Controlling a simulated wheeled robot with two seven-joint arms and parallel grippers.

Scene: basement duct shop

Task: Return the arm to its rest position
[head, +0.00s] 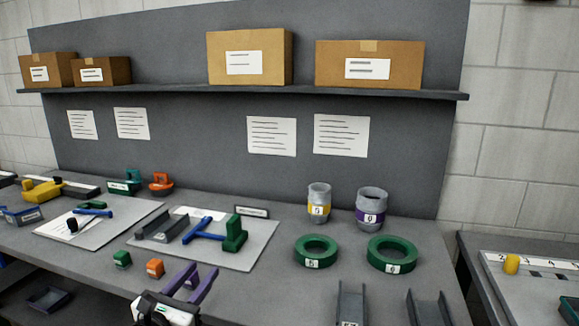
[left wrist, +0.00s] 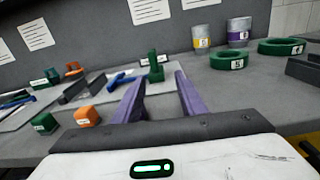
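My left gripper (head: 203,270) has purple fingers and is at the lower middle of the head view, over the front of the workbench (head: 270,285). In the left wrist view the gripper's fingers (left wrist: 159,77) stand apart with nothing between them. A green cube (head: 122,259) and an orange cube (head: 155,268) lie to the left of the fingers in the head view. Beyond the fingers, a blue T-shaped tool (head: 205,231) and a green upright block (head: 235,234) are on a light board (head: 262,250). My right gripper is not in view.
Green rings (head: 317,250) and grey cans with yellow (head: 319,203) and purple (head: 371,210) bands stand to the right. Grey channel pieces (head: 352,303) lie at the front right. A shelf (head: 320,93) with cardboard boxes (head: 250,57) is above. Bare benchtop lies right of the gripper.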

